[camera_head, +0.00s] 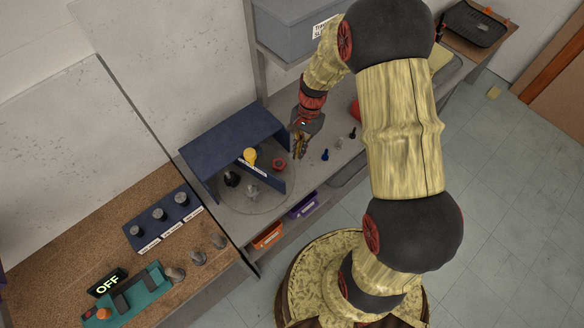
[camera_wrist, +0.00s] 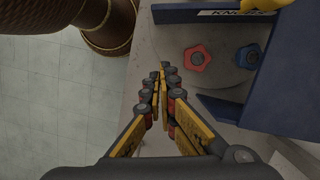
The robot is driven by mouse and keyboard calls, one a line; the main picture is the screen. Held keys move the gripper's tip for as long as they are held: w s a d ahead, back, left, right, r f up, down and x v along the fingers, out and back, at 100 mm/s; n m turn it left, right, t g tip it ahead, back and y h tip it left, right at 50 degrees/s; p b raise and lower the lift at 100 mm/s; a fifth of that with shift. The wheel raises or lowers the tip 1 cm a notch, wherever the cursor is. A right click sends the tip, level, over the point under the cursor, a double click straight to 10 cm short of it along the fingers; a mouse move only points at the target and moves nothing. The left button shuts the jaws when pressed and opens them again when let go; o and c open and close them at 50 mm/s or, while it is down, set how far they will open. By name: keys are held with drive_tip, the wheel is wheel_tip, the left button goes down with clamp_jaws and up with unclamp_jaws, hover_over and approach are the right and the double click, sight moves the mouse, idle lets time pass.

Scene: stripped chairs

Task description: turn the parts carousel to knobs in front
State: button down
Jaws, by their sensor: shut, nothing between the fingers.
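The parts carousel (camera_head: 268,206) is a round grey turntable with blue divider walls, partly under a blue hood (camera_head: 225,138). A yellow part (camera_head: 249,155), a red knob (camera_head: 279,164), a black part (camera_head: 232,179) and a pale grey part (camera_head: 253,192) show on it. In the wrist view the red star knob (camera_wrist: 197,58) and a blue knob (camera_wrist: 247,56) sit between blue dividers, one labelled KNOBS (camera_wrist: 238,13). My gripper (camera_head: 299,153) is shut and empty at the carousel's right side, beside the red knob; its fingertips (camera_wrist: 160,73) are left of that knob in the wrist view.
Small blue (camera_head: 325,155) and dark (camera_head: 352,134) pieces stand on the bench to the right. Orange (camera_head: 268,236) and purple (camera_head: 303,205) bins sit below the front edge. A grey box (camera_head: 292,28) is on a shelf above. A cork-topped bench (camera_head: 70,250) with switches is at left.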

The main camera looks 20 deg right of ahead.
hover_over(289, 187)
drive_tip(key=w+d, duration=0.3)
drive_tip(key=d, duration=0.1)
drive_tip(key=x, duration=0.3)
drive_tip(key=d+x, duration=0.1)
drive_tip(key=x, duration=0.5)
drive_tip(key=shift+w+d+f, duration=0.25)
drive_tip(key=shift+w+f, duration=0.1)
drive_tip(key=shift+f, duration=0.2)
drive_tip(key=shift+s+a+r+p, duration=0.2)
drive_tip(key=shift+s+a, duration=0.1)
drive_tip(key=shift+a, duration=0.25)
drive_tip(key=shift+s+a+r+p, duration=0.1)
drive_tip(key=shift+s+a+p, duration=0.1)
drive_tip(key=shift+s+a, duration=0.25)
drive_tip(key=shift+s+a+f, duration=0.1)
drive_tip(key=shift+s+a, duration=0.1)
drive_tip(key=shift+a, duration=0.4)
drive_tip(key=shift+s, duration=0.1)
drive_tip(key=shift+s+a+m, duration=0.2)
drive_tip(key=shift+a+m, duration=0.05)
drive_tip(key=shift+m, duration=0.05)
